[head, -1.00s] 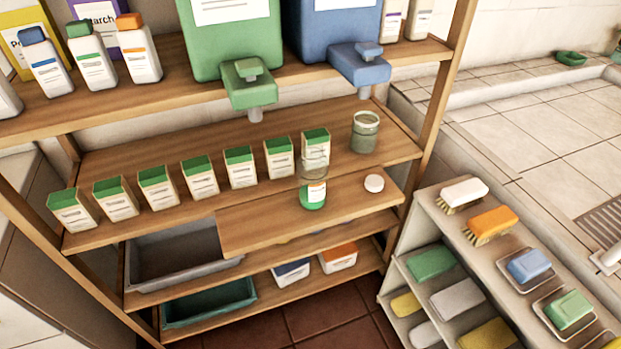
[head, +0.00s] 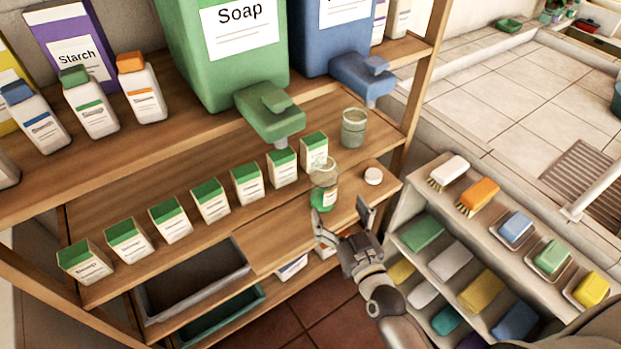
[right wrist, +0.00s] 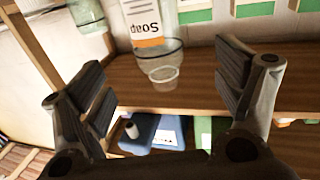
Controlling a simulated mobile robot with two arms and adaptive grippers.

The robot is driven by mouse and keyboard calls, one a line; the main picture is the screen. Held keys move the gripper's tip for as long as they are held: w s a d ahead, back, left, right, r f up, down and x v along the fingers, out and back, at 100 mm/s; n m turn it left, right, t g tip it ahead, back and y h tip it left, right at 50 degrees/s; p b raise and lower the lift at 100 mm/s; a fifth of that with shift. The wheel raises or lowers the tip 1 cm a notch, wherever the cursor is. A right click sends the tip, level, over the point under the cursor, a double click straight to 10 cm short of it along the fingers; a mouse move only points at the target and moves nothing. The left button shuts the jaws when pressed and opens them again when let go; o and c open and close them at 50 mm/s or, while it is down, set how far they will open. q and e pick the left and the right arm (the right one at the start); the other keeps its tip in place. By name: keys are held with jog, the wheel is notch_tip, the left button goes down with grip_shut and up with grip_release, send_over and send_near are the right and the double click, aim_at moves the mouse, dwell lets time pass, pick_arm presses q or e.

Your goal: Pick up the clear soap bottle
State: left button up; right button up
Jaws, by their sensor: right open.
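The clear soap bottle (head: 324,187) stands upright on the small lower board of the middle shelf, with green liquid in its lower part. In the right wrist view, which looks upside down, the bottle (right wrist: 155,42) lies between and beyond the fingers, its "Soap" label inverted and its neck downward. My right gripper (head: 345,215) is open and empty, just in front of the bottle and a little to its right in the head view. Its fingers (right wrist: 165,85) stand wide apart in the right wrist view. My left gripper is not in view.
A white round cap (head: 374,176) lies right of the bottle. A glass jar (head: 354,128) stands behind, and a row of green-topped boxes (head: 210,202) to the left. The green dispenser (head: 270,113) hangs over the upper shelf edge. A rack of brushes and soaps (head: 437,200) stands at right.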

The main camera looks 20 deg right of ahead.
aim_at(329, 186)
jog(key=w, duration=0.5)
jog(key=shift+w+r+p, duration=0.15)
jog(key=shift+r+p, duration=0.2)
jog(key=shift+w+a+r, duration=0.1)
jog(key=shift+w, duration=0.4)
jog(key=shift+w+a+p, duration=0.15)
jog(key=shift+w+p, duration=0.5)
jog(key=shift+w, duration=1.65)
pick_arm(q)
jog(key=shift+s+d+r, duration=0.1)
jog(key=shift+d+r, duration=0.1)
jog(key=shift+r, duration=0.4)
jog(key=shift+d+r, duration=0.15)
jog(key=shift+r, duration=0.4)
pick_arm(e)
jog(key=shift+s, duration=0.1)
jog(key=c, duration=1.2)
jog(key=shift+r, duration=0.1)
